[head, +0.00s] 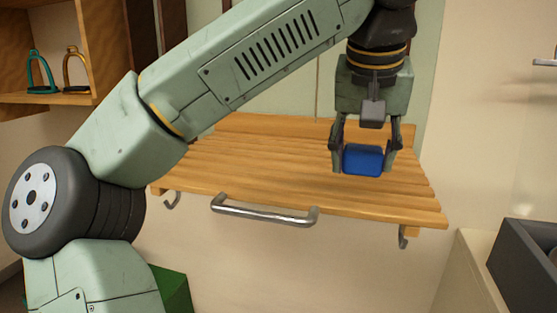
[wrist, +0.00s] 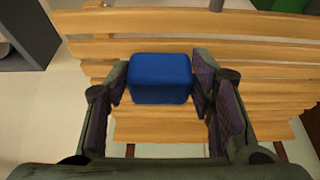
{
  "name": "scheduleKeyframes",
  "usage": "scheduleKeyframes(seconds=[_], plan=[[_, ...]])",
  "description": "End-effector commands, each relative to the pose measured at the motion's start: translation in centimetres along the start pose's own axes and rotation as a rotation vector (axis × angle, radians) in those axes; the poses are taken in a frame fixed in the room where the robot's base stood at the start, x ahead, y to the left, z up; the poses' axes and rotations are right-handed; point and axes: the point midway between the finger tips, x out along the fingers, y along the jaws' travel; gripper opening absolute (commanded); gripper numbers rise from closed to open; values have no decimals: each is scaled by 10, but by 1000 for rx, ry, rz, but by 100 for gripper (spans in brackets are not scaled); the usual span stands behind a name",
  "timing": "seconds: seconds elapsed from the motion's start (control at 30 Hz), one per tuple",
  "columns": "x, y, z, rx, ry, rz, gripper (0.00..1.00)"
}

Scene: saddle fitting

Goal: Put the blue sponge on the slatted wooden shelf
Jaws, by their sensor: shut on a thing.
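The blue sponge (head: 362,160) is a small block held between the two fingers of my gripper (head: 363,170). In the wrist view the sponge (wrist: 160,79) sits between the fingertips (wrist: 160,85), with a finger at each side. The slatted wooden shelf (head: 260,170) lies directly below and behind the sponge, and its slats (wrist: 160,125) also fill much of the wrist view. I cannot tell whether the sponge touches the slats or hangs a little above them. My arm hides part of the shelf's left back.
A metal bar handle (head: 265,212) and hooks (head: 403,237) are at the shelf's front edge. A wooden cubby (head: 60,98) with two stirrups is at upper left. A dark bin (head: 525,265) stands at lower right. The shelf's visible slats are otherwise bare.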

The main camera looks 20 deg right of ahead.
Motion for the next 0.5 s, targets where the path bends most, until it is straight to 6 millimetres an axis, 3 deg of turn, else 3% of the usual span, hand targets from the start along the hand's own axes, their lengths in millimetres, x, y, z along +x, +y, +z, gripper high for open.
scheduleKeyframes(seconds=[0.17, 0.5], plan=[[5, -20, -8, -6, -1, -3, 27], [25, -100, -42, -5, -2, 1, 27]])
